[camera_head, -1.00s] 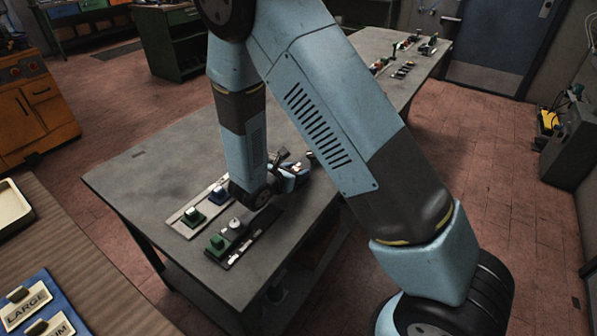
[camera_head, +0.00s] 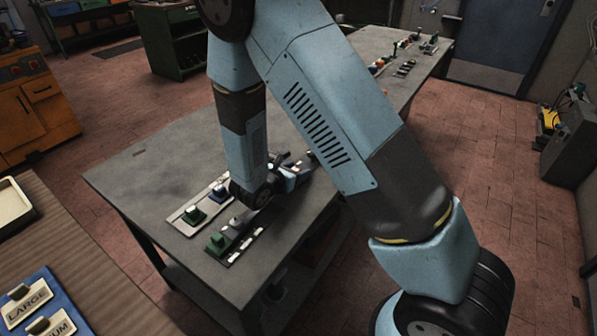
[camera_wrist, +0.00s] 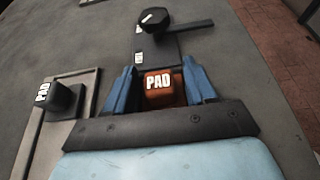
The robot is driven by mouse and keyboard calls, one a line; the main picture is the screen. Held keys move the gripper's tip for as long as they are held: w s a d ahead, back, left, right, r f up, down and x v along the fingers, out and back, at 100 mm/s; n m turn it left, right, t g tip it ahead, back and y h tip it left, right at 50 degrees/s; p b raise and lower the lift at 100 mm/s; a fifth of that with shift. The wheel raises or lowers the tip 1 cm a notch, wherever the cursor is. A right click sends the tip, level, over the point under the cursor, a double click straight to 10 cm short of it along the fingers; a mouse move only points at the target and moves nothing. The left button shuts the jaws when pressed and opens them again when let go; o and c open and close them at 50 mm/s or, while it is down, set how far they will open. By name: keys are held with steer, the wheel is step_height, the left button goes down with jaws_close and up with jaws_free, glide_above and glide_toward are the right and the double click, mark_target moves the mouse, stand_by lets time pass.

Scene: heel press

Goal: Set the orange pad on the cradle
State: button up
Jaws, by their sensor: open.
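The orange pad (camera_wrist: 158,87), marked PAD, sits between the two blue fingers of my gripper (camera_wrist: 160,66) in the wrist view. The fingers are open, one on each side of the pad, with a narrow gap visible beside it. The pad is over a dark strip (camera_wrist: 153,50); its underside is hidden, so I cannot tell what it rests on. In the head view my gripper (camera_head: 291,176) is low over the table, partly behind my arm, and the orange pad is not clear there. I cannot pick out the cradle with certainty.
A dark pad (camera_wrist: 64,99) marked PAD stands on a grey plate left of my gripper. A black knob (camera_wrist: 153,21) stands ahead. The table's (camera_head: 150,165) left side is clear.

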steer(key=shift+o, duration=0.2)
steer(key=v, duration=1.3)
steer(key=shift+s+a+r, duration=0.15)
steer(key=shift+s+a, duration=0.1)
